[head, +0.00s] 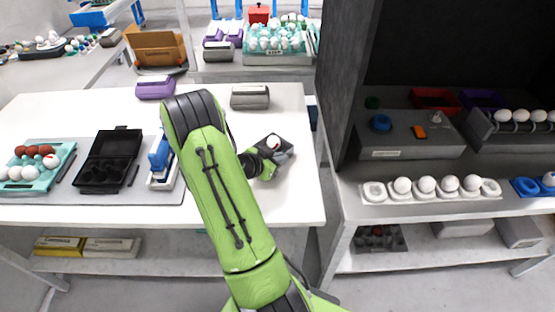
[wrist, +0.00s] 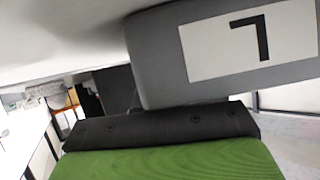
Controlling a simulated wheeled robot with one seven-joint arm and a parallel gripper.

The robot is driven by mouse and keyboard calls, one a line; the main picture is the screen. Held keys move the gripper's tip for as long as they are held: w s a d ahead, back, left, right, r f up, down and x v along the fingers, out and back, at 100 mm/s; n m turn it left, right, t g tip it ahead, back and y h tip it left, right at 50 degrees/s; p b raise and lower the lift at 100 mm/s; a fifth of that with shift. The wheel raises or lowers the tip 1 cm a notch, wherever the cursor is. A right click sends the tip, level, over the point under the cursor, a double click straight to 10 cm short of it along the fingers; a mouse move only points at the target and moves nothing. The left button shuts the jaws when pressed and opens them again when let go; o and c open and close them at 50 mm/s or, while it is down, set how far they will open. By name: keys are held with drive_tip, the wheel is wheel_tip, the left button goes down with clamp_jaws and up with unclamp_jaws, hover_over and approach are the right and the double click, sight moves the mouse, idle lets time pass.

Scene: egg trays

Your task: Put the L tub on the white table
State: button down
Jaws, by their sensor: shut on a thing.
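The L tub is dark grey. In the wrist view the tub (wrist: 160,60) shows a white label with a black L-shaped letter, seen turned over. My gripper (head: 268,160) is shut on the tub; its dark pad and green finger (wrist: 165,140) show against the tub in the wrist view. I cannot tell whether the tub touches the table top.
A grey box (head: 250,97) and a purple box (head: 155,88) stand at the table's back edge. A blue and white device (head: 161,160), a black open carton (head: 107,160) and a teal egg tray (head: 40,180) are to the left. The table front right is clear. A dark shelf (head: 350,120) stands to the right.

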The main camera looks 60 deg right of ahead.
drive_tip(key=c, duration=1.3)
unclamp_jaws()
drive_tip(key=shift+r, duration=0.1)
drive_tip(key=v, duration=1.2)
drive_tip(key=shift+a+r+p, duration=0.1)
drive_tip(key=shift+a+p, duration=0.05)
drive_tip(key=shift+p, duration=0.15)
